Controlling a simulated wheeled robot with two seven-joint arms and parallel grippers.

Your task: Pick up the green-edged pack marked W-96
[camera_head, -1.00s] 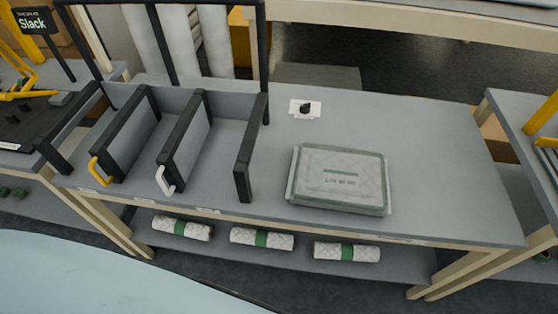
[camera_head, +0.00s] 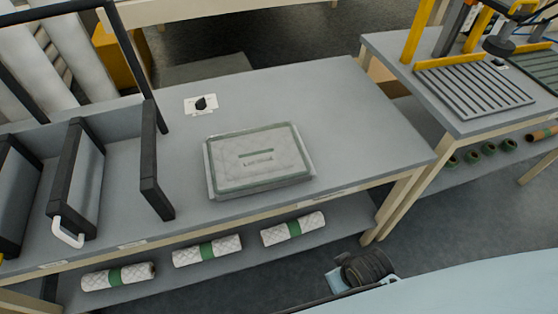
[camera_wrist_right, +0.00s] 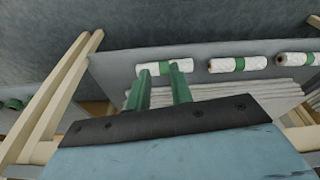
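The green-edged pack (camera_head: 258,170) is a flat, pale quilted rectangle with a green border, in a clear wrapping. It lies flat on the grey table right of the black dividers in the head view. My left gripper is not in view.
Black-framed dividers (camera_head: 78,180) stand left of the pack. A small black knob on a white card (camera_head: 201,104) lies behind it. Green-banded white rolls (camera_head: 207,250) lie on the shelf below. A second table with a slatted grey board (camera_head: 475,92) stands right. The tabletop right of the pack is clear.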

